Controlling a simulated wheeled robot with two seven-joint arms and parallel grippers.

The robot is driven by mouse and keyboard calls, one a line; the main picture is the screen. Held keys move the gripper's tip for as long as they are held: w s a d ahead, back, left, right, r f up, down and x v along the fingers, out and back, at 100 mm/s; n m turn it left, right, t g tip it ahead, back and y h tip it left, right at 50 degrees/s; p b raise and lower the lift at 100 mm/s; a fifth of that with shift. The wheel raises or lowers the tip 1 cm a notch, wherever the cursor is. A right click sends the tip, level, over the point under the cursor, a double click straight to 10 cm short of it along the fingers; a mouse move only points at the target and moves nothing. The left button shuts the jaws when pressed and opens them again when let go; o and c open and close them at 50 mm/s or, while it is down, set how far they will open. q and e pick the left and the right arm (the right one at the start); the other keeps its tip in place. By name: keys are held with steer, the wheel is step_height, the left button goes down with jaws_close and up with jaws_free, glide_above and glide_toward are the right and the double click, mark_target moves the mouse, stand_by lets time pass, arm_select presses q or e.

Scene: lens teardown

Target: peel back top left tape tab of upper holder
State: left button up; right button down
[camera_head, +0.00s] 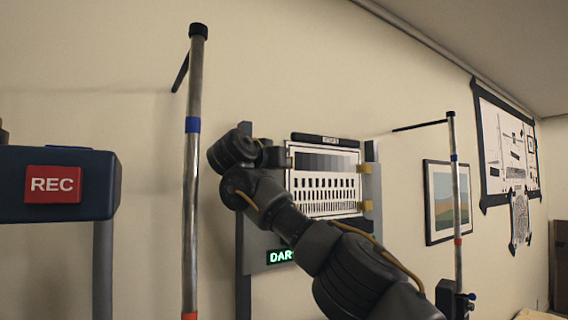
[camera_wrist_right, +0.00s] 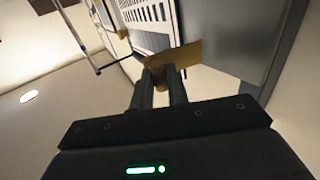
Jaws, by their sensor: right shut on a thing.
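The upper holder carries a test chart (camera_head: 325,185) with grey steps and rows of dark bars, upright against the wall. Yellow tape tabs (camera_head: 367,205) show on its right edge. In the right wrist view, my right gripper (camera_wrist_right: 166,76) is shut on a yellow tape tab (camera_wrist_right: 186,55) at the edge of the chart (camera_wrist_right: 150,14). In the head view, my right arm reaches across the chart's lower part to its top left corner. It hides part of the left edge. I cannot tell how far the held tab is peeled. My left gripper is not in view.
A metal pole (camera_head: 192,180) stands left of the chart and another pole (camera_head: 456,190) stands to its right. A lit green sign (camera_head: 281,256) sits below the chart, partly hidden by my arm. A dark box with a red REC label (camera_head: 53,185) is at far left.

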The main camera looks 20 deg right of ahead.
steer(key=c, duration=1.3)
jaws_free()
steer(key=shift+a, duration=0.1)
steer(key=shift+c, duration=0.2)
steer(key=shift+r, duration=0.15)
steer(key=s+a+r+b, duration=0.1)
steer(key=s+a+r, duration=0.1)
steer(key=s+r, duration=0.4)
steer(key=s+a+r+b, duration=0.2)
steer(key=s+r, duration=0.4)
steer(key=s, duration=0.1)
steer(key=shift+s+a+r, duration=0.15)
steer(key=shift+a+r, duration=0.2)
steer(key=shift+r, duration=0.05)
steer(key=shift+a, duration=0.1)
